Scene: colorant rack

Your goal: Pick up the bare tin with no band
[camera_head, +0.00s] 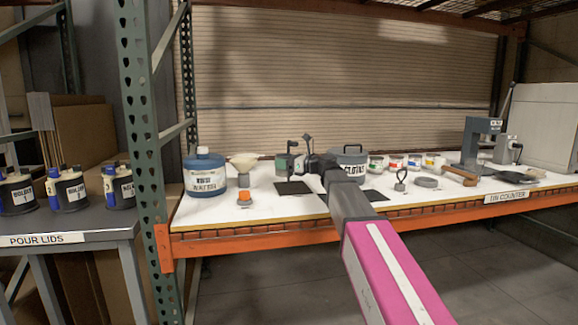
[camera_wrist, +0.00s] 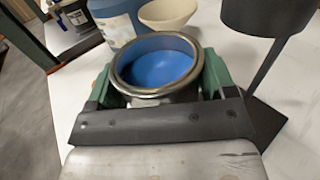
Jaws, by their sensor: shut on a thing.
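The tin in the wrist view (camera_wrist: 150,97) is an open, bare-metal can with a shiny rim and blue inside. No band shows on the visible part of its wall; much of the wall is hidden by my gripper. My gripper (camera_wrist: 160,80) is shut on it, a green finger on each side. In the head view my gripper (camera_head: 292,164) is over the left part of the white counter, near a black mat (camera_head: 293,188). The tin is too small there to make out clearly, and I cannot tell if it is clear of the counter. Several banded tins (camera_head: 395,162) stand farther right.
A blue water jug (camera_head: 204,175) and a pale bowl (camera_head: 243,161) stand left of my gripper. A grey cloths bin (camera_head: 351,160) is close on its right. An orange-topped item (camera_head: 244,198) sits near the front edge. A rack post (camera_head: 142,150) rises at left.

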